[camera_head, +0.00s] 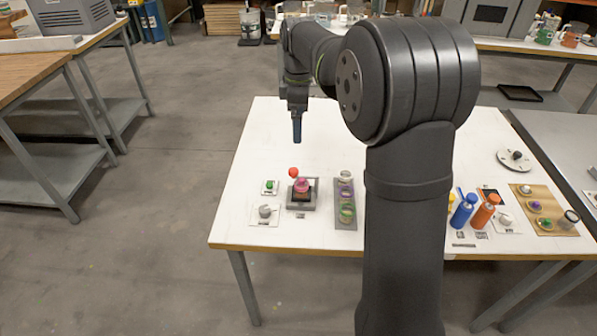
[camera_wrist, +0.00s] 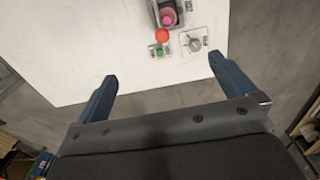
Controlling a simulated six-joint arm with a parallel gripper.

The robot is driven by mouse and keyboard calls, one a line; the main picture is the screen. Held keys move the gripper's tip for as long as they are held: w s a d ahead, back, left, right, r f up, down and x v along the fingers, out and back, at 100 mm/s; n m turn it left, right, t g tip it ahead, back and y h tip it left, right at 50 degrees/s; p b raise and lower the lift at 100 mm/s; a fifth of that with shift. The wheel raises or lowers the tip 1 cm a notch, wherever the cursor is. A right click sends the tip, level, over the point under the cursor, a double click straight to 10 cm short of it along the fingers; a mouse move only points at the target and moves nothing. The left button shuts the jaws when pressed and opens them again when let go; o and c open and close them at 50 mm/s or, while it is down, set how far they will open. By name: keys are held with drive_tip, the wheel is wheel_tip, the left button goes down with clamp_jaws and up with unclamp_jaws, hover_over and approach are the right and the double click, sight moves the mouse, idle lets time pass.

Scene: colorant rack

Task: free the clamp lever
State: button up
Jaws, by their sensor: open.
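A clamp fixture (camera_head: 301,205) with a dark base stands on the white table; it also shows at the top of the wrist view (camera_wrist: 153,20). A pink-topped round piece (camera_head: 302,186) sits in it. A red ball (camera_head: 293,172), which looks like the clamp lever's knob, is at its back left; it also shows in the wrist view (camera_wrist: 162,36). The lever's arm is too small to make out. My gripper (camera_head: 297,138) points down above the table, behind the fixture. In the wrist view its blue fingers (camera_wrist: 162,68) are wide apart with nothing between them.
A green button (camera_head: 269,186) and a grey knob (camera_head: 265,211) on plates are left of the fixture. A grey rack (camera_head: 345,212) with several coloured pots is to its right. Blue (camera_head: 463,211) and orange (camera_head: 485,211) bottles stand farther right. The table's back left is clear.

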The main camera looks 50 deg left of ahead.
drive_tip(key=shift+r, duration=0.6)
drive_tip(key=shift+c, duration=0.2)
